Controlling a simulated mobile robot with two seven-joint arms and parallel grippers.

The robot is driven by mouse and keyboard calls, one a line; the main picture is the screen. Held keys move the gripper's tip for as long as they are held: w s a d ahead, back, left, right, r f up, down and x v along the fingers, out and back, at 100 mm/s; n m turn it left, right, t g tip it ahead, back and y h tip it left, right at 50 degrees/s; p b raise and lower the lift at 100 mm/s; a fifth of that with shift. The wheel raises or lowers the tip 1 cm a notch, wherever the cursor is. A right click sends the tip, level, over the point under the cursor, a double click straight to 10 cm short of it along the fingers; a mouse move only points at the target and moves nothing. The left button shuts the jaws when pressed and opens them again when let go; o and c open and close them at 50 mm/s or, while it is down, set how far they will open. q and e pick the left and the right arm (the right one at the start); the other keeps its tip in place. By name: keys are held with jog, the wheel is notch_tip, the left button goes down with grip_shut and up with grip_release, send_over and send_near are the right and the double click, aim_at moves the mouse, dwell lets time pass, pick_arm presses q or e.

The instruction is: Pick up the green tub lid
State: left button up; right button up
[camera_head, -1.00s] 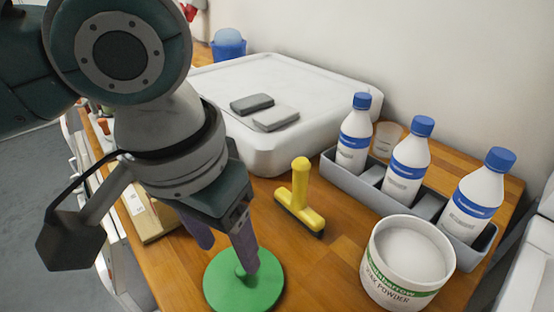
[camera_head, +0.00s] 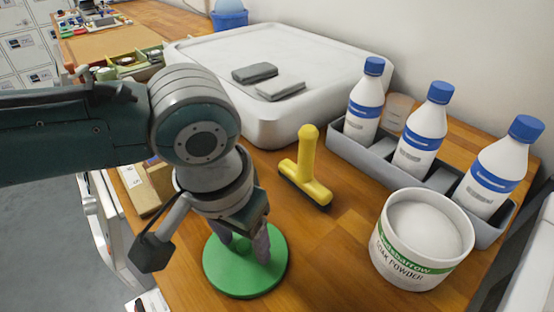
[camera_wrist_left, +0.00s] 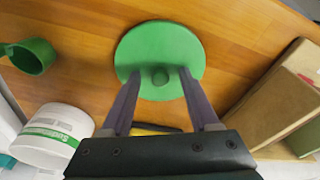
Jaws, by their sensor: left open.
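The green tub lid (camera_head: 246,272) lies flat on the wooden table near its front edge, a round disc with a small knob in its middle. It also shows in the left wrist view (camera_wrist_left: 160,42), with the knob between the fingertips. My left gripper (camera_head: 245,248) is open and points down over the lid, with its two purple fingers (camera_wrist_left: 158,78) on either side of the knob, apart from it. Whether the fingertips touch the lid I cannot tell. My right gripper is in neither view.
The white soak powder tub (camera_head: 420,240) stands open at the right. Behind it, a grey caddy (camera_head: 362,155) holds several blue-capped bottles. A white basin (camera_head: 285,115) is behind. A green scoop (camera_wrist_left: 32,56) shows in the wrist view.

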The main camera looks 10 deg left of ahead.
pick_arm(q)
jog(key=shift+c, duration=0.2)
grip_shut()
dwell(0.4)
